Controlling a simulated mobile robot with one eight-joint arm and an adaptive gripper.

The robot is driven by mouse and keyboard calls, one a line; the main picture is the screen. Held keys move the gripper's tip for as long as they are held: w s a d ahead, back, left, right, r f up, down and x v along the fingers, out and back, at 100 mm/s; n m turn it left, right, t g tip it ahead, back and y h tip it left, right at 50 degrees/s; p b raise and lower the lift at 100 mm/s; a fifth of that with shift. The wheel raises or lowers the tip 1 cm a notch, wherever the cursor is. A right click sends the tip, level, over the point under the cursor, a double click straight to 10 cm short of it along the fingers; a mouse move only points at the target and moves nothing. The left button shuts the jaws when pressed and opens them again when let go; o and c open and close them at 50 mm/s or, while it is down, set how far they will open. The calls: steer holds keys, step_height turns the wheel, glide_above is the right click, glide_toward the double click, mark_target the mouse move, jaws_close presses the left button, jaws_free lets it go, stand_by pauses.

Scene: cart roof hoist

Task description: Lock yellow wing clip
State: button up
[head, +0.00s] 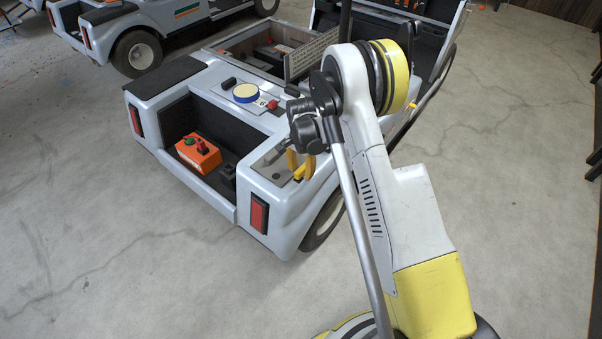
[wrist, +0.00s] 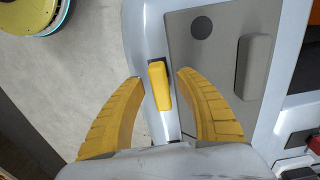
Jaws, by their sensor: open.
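The yellow wing clip (wrist: 160,86) is a small block on the narrow pale body edge of the cart, with a dark patch beside it. In the wrist view it lies between the two yellow fingers of my gripper (wrist: 159,78). The fingers are open, one on each side of the clip, with a visible gap to each. In the head view my gripper (head: 300,166) is over the near right rear corner of the pale blue-grey cart (head: 265,186). There I cannot tell the clip from the yellow fingers.
A grey plate (wrist: 212,62) with a dark disc and a raised grey block (wrist: 254,66) lies right of the clip. An orange box (head: 198,153) with green and red knobs sits in the cart's rear recess. A second cart (head: 160,25) stands behind. Floor to the right is clear.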

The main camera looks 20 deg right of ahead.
jaws_close()
steer(key=shift+n, duration=0.3)
steer(key=n, duration=0.3)
steer(key=shift+w+a+n, duration=0.15)
steer(key=shift+a+n, duration=0.05)
steer(key=shift+n, duration=0.1)
steer(key=n, duration=0.4)
steer(key=shift+a+n, duration=0.2)
steer(key=shift+n, duration=0.1)
steer(key=n, duration=0.4)
steer(key=shift+a+n, duration=0.2)
steer(key=shift+n, duration=0.1)
steer(key=shift+a+n, duration=0.15)
steer(key=shift+n, duration=0.95)
steer(key=shift+a+n, duration=0.1)
steer(key=shift+n, duration=1)
